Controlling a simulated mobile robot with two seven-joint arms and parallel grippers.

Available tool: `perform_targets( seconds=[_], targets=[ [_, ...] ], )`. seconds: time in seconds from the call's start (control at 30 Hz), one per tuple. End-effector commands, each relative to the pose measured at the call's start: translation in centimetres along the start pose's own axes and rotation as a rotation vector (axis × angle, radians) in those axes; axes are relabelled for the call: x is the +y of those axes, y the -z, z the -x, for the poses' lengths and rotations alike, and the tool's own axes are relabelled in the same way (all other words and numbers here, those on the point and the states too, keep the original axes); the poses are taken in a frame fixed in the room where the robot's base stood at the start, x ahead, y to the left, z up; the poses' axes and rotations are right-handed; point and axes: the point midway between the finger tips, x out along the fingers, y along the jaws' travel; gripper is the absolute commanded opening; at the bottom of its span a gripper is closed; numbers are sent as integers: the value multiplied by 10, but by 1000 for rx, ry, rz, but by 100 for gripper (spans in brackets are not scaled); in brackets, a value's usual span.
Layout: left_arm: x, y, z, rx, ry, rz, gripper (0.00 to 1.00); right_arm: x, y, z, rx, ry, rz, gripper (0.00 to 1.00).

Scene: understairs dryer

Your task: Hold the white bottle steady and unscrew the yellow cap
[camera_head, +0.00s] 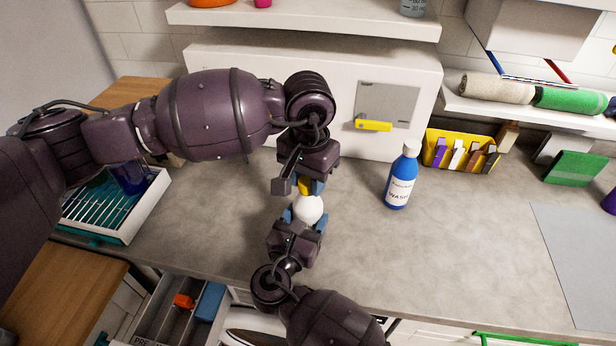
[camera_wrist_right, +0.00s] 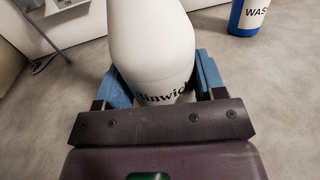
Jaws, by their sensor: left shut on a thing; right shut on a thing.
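The white bottle (camera_head: 307,209) stands on the grey counter, and its printed side fills the middle of the right wrist view (camera_wrist_right: 155,45). My right gripper (camera_head: 306,222) is shut on the bottle from the near side, with a blue finger on each side of it (camera_wrist_right: 155,85). The yellow cap (camera_head: 304,185) shows as a small patch just above the white body in the head view. My left gripper (camera_head: 305,187) is shut on the cap, and its fingers hide most of it. The cap is out of the right wrist view, so its thread is hidden.
A blue bottle with a white cap (camera_head: 401,178) stands to the right. A yellow holder (camera_head: 458,150) with several pegs is behind it. A dish rack (camera_head: 112,205) stands at left, and an open drawer (camera_head: 178,310) is below the front edge.

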Motion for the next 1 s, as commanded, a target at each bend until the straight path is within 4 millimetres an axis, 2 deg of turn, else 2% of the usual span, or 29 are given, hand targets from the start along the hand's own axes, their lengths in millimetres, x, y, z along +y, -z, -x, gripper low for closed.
perform_targets(
  seconds=[0.17, 1.0],
  targets=[
    [-1, 0, 0, 0, 1, 162, 7, 0, 0, 0, 0, 0, -1, 0],
    [0, 0, 1, 2, 1, 1362, 7, 0, 0, 0, 0, 1, -2, 0]
  ],
)
